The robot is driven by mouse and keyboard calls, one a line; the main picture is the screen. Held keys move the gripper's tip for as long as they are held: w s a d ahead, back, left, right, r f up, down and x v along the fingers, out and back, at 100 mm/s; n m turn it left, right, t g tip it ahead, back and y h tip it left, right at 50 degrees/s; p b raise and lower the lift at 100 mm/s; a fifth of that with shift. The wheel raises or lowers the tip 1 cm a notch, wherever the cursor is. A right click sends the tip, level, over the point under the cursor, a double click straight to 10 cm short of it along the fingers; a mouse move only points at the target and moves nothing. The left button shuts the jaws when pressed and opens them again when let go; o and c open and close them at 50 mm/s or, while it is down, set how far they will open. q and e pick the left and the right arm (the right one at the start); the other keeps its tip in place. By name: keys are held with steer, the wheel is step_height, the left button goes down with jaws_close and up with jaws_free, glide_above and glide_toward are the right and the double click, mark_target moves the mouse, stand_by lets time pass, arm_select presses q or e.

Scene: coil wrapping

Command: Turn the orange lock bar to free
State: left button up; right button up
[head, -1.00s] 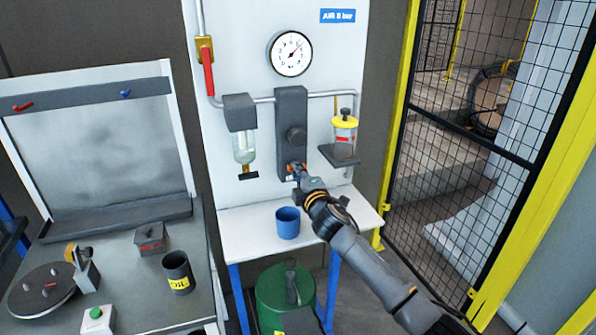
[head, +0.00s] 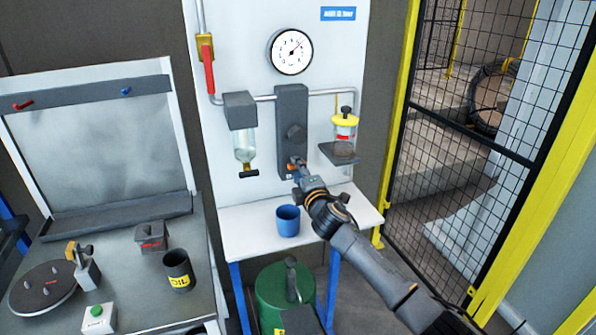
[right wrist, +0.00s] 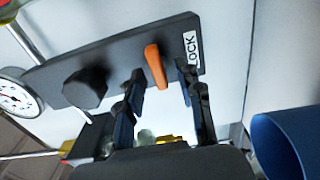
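The orange lock bar (right wrist: 155,66) shows in the right wrist view on the dark grey regulator block (right wrist: 125,60), beside a white label reading "LOCK" (right wrist: 190,48). In the head view the block (head: 291,108) hangs on the white panel, and only a bit of orange shows at its lower end. My right gripper (right wrist: 161,74) is open, with one finger on each side of the bar. A gap shows between each finger and the bar; contact is not visible. In the head view my right gripper (head: 299,166) is at the block's lower end. My left gripper is not in view.
A pressure gauge (head: 291,51) sits above the block. A glass bowl (head: 245,147) hangs left of it and a yellow-topped oiler (head: 345,128) right. A blue cup (head: 288,221) stands on the white shelf (head: 245,218) below. A mesh fence (head: 455,150) stands at the right.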

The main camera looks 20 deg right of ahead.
steer(key=s, duration=1.2)
steer(key=shift+d, duration=0.2)
steer(key=shift+f, duration=0.1)
